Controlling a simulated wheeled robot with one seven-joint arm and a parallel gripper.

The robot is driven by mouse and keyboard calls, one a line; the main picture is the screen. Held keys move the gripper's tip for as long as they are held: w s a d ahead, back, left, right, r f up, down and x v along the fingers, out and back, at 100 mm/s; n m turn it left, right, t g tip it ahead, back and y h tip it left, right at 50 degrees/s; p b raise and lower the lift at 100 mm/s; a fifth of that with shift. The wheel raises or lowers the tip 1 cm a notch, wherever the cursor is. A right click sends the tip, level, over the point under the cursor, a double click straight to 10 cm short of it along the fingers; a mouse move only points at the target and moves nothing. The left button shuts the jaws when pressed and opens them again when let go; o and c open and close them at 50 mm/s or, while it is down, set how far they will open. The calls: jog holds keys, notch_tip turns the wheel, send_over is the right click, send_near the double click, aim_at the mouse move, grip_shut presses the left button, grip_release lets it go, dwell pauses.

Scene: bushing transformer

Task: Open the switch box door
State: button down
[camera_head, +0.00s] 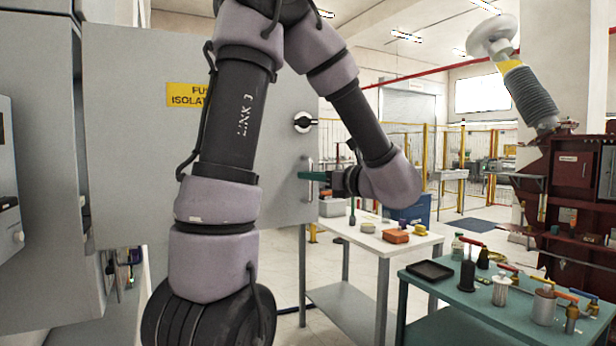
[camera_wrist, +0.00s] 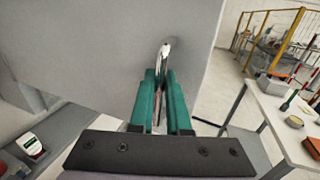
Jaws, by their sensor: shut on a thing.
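The switch box door (camera_head: 135,130) is a large light grey panel with a yellow label, and it stands swung out from the grey box (camera_head: 30,60) at the left. A black round knob (camera_head: 304,122) is near its right edge. The metal handle (camera_head: 310,172) is below the knob. My gripper (camera_head: 308,176) is at the handle, with its green fingers shut on it. In the wrist view the green fingers of my gripper (camera_wrist: 160,95) close around the curved metal handle (camera_wrist: 163,55). My arm hides part of the door and its label.
A white table (camera_head: 370,238) with small items stands right of the door. A green table (camera_head: 450,300) with bottles and tools is nearer, at the lower right. A dark red cabinet (camera_head: 570,190) stands at the far right. Yellow fencing (camera_head: 430,150) is behind.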

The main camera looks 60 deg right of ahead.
jog(key=c, duration=0.9)
grip_release()
jog(key=v, duration=1)
jog(key=shift+s, duration=0.35)
jog(key=shift+w+a, duration=0.1)
